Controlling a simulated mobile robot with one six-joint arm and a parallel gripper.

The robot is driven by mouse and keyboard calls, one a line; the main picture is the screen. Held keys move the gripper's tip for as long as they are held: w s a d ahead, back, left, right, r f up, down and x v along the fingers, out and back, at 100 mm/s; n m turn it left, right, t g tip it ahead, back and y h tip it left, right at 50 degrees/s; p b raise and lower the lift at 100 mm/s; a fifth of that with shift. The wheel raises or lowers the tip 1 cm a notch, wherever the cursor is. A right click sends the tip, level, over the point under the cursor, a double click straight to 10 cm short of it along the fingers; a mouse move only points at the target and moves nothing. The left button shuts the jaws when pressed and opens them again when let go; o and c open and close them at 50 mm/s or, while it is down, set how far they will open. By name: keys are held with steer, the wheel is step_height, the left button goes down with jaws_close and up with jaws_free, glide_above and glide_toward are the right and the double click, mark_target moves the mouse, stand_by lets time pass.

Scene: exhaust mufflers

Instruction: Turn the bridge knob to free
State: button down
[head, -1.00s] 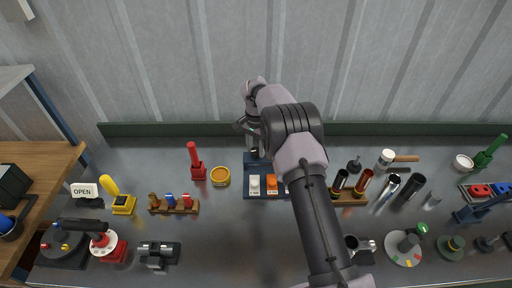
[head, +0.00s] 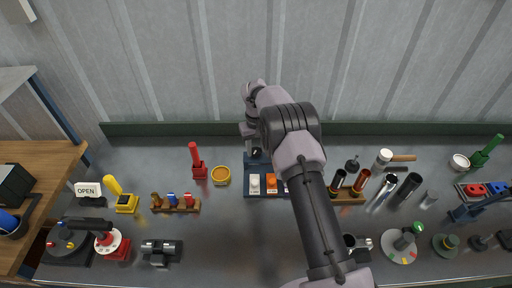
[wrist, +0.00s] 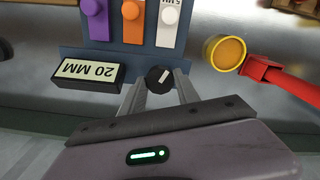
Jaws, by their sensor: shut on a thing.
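The bridge knob (wrist: 159,77) is a small black round knob with a white pointer mark, at the edge of a blue-grey panel (wrist: 118,53). In the wrist view the mark points up and to the right, at a slant. My gripper (wrist: 160,86) has its two grey fingers on either side of the knob, shut on it. In the head view my gripper (head: 252,150) is at the back edge of the same panel, and the arm partly hides the panel. I cannot read any "free" marking near the knob.
The panel carries a white switch (head: 254,183), an orange switch (head: 271,181) and a purple one (wrist: 95,18). A yellow-rimmed round dish (head: 221,175) and a red-handled tool (head: 197,161) stand close by.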

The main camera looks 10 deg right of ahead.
mark_target(256, 150)
steer(key=n, duration=0.4)
steer(key=shift+r+n+p, duration=0.1)
steer(key=shift+n+p, duration=0.2)
steer(key=shift+n, duration=0.3)
steer(key=c, duration=0.9)
jaws_free()
step_height(256, 150, up, 17)
steer(key=p, duration=0.3)
steer(key=shift+r, duration=0.15)
